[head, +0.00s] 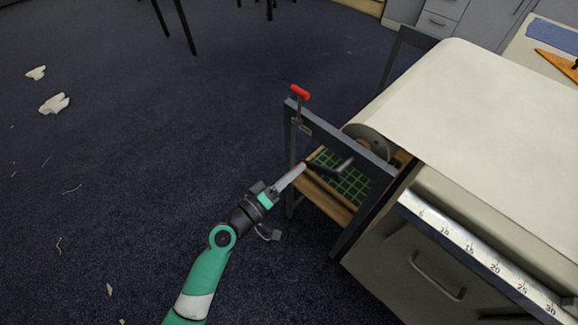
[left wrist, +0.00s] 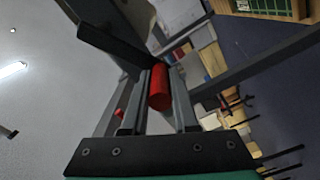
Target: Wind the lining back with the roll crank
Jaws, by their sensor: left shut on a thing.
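The pale lining (head: 480,105) lies over the table top and runs to the roll (head: 370,143) at the table's end. The roll sits in a grey frame (head: 345,135). The dark roll crank (head: 330,171) sticks out from the frame's side. My left gripper (head: 301,168) is at the crank's outer end. In the left wrist view, the crank's red grip (left wrist: 159,88) lies between my two grey fingers, which are shut on it. The dark crank arm (left wrist: 112,45) extends beyond the grip. My right gripper is not in view.
A metal ruler (head: 480,252) runs along the table's front edge over a drawer (head: 438,277). A green gridded panel (head: 342,180) lies low inside the frame. Carpet to the left is mostly free, with white scraps (head: 54,104).

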